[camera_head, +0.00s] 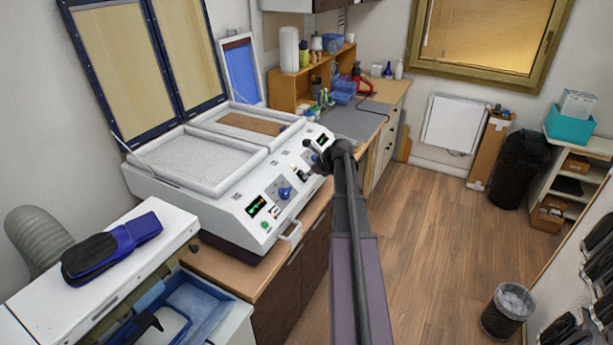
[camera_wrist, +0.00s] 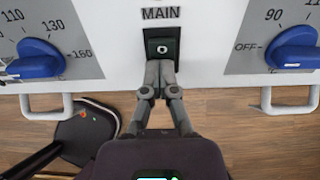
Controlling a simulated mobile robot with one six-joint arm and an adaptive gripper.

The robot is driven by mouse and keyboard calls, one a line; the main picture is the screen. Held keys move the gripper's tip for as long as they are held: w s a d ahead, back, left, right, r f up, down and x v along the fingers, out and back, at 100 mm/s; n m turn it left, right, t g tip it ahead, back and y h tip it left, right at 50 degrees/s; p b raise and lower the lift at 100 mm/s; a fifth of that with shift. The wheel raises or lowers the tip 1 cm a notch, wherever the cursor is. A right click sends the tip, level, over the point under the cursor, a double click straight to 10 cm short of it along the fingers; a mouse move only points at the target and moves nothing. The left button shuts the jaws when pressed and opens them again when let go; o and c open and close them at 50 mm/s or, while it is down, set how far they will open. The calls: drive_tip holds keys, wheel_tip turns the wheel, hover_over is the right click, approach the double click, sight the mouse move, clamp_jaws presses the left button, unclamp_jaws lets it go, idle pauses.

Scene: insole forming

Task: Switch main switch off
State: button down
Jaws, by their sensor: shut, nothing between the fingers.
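The main switch (camera_wrist: 162,46) is a small dark square switch with a pale ring mark, under the word MAIN on the white front panel of the forming machine (camera_head: 215,200). My gripper (camera_wrist: 160,68) is shut and empty. Its fingertips are at the lower edge of the switch in the wrist view; I cannot tell whether they touch it. In the head view my gripper (camera_head: 320,160) is at the machine's front panel, and my arm hides part of that panel.
In the wrist view, a left blue knob (camera_wrist: 40,62) and a right blue knob (camera_wrist: 292,50) flank the switch. A left handle (camera_wrist: 46,108) and right handle (camera_wrist: 290,104) stick out below. A waste bin (camera_head: 507,309) stands on the open wooden floor.

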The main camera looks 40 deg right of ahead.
drive_tip(key=shift+d+r, duration=0.1)
drive_tip(key=shift+r, duration=0.05)
drive_tip(key=shift+s+d+r+p, duration=0.15)
drive_tip(key=shift+s+r+p, duration=0.3)
drive_tip(key=shift+p, duration=0.2)
drive_tip(key=s+f+p+v, duration=0.1)
drive_tip(key=p+v, duration=0.7)
drive_tip(key=v, duration=0.4)
drive_tip(key=shift+s+d, duration=0.15)
drive_tip(key=shift+d, duration=0.2)
drive_tip(key=shift+a, duration=0.1)
